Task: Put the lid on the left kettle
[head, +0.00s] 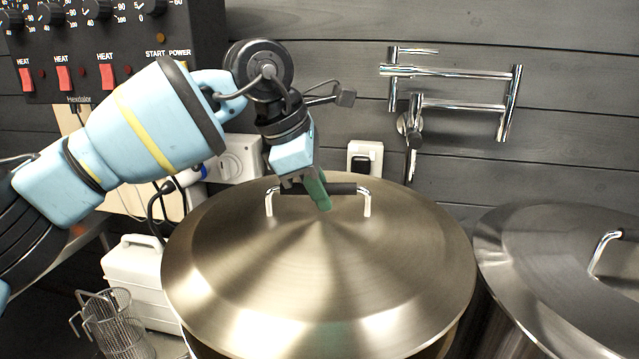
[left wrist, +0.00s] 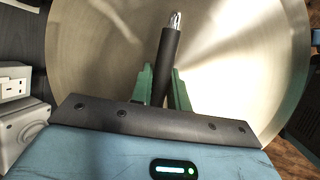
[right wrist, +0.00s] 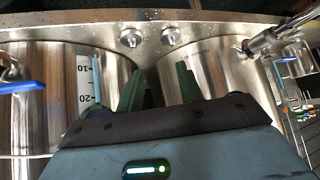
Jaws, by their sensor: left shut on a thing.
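A large round steel lid (head: 320,270) with a black-gripped handle (head: 345,188) is over the left kettle (head: 455,345) in the head view. Most of that kettle is hidden under the lid, and I cannot tell whether the rim touches it all round. In the left wrist view the green fingers (left wrist: 165,88) close around the black handle (left wrist: 168,62). My right gripper (right wrist: 158,88) shows only in its wrist view, low before the steel kettle walls, with its fingers apart and nothing between them.
A second lidded kettle (head: 560,270) stands close on the right. A folding chrome faucet (head: 455,95) is on the wall behind. A control panel (head: 110,45) hangs at upper left. A white case (head: 140,275) and a wire basket (head: 115,325) are at lower left.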

